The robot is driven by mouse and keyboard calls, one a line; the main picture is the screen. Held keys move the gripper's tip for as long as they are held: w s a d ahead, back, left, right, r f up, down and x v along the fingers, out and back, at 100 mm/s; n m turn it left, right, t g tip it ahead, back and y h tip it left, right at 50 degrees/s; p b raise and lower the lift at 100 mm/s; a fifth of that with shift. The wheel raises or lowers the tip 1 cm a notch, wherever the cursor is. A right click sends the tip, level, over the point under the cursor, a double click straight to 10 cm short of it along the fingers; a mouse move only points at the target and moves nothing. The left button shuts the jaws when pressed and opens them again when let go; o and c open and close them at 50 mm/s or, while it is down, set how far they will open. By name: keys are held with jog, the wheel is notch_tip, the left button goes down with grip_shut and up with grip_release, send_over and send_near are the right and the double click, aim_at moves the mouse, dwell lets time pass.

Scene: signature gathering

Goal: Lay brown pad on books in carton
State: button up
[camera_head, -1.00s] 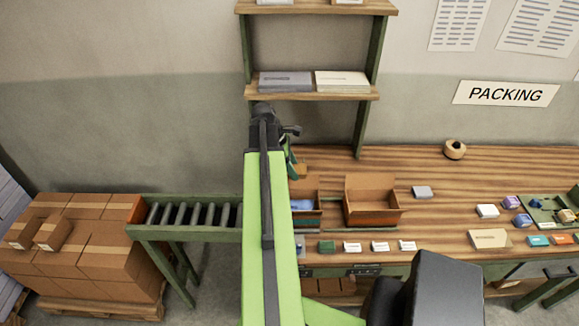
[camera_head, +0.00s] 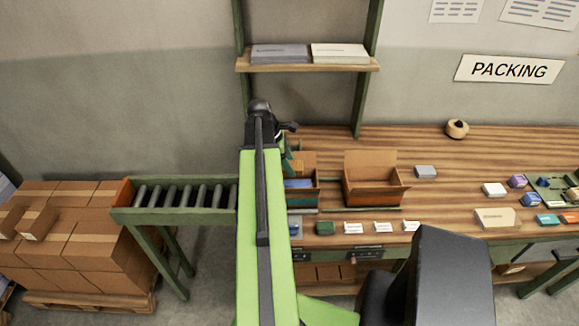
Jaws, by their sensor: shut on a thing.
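Two open brown cartons stand on the packing bench. The left carton (camera_head: 305,201) has blue books (camera_head: 298,184) inside and is partly hidden by my green arm. The right carton (camera_head: 374,190) has its back flap raised, and its inside looks empty. My gripper (camera_head: 290,151) is at the far end of my arm, by the back of the left carton. It is shut, with its fingertips mostly hidden behind the arm. The brown pad in it barely shows and cannot be told clearly from the carton's brown flap.
A roller conveyor (camera_head: 182,195) and stacked boxes (camera_head: 70,235) lie to the left. A shelf (camera_head: 308,68) with two paper stacks is on the wall behind. Small cards (camera_head: 353,228) line the bench's front edge. A tape roll (camera_head: 457,128) sits at the back.

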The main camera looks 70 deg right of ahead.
notch_tip(320, 180, down, 8)
jog(key=b, duration=0.7)
jog(key=shift+f, duration=0.1)
jog(key=shift+f+b, duration=0.7)
jog(key=shift+b, duration=0.05)
jog(key=o, duration=1.4)
jog(key=shift+r, duration=0.15)
jog(key=r+p, duration=1.7)
jog(key=shift+w, duration=0.2)
jog(key=shift+f, duration=0.1)
